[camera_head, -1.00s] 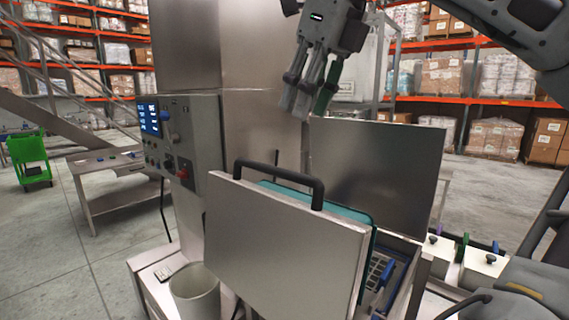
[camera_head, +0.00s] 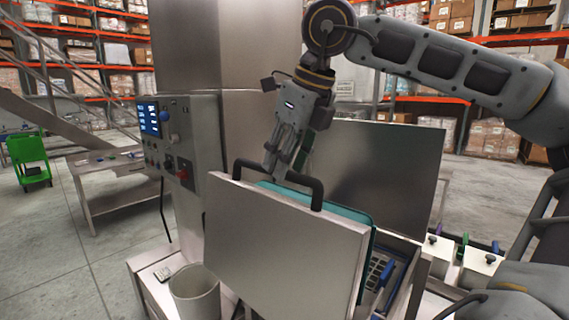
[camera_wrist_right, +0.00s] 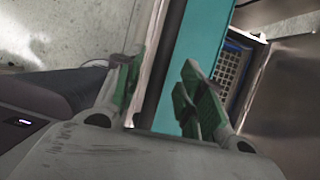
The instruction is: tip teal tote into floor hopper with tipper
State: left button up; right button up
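The teal tote (camera_head: 330,207) shows as a rim and side edge behind a steel front panel (camera_head: 285,245); the panel hides most of it. A black bar handle (camera_head: 250,165) stands on the panel's top edge. My right gripper (camera_head: 283,176) points down at the handle's middle, hiding part of it; I cannot tell whether it touches. In the right wrist view its two fingers (camera_wrist_right: 160,88) are apart, with the tote's teal side (camera_wrist_right: 192,62) beyond them. I cannot make out the floor hopper for sure. My left gripper is not in view.
A control box (camera_head: 185,145) with a blue-lit screen stands left of the panel. A second steel panel (camera_head: 385,170) rises behind the tote. A pale bin (camera_head: 195,293) stands at front left. A steel table (camera_head: 105,170) and a green cart (camera_head: 30,158) are further left.

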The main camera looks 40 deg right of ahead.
jog(key=shift+w+f, duration=0.2)
jog(key=shift+f, duration=0.4)
grip_shut()
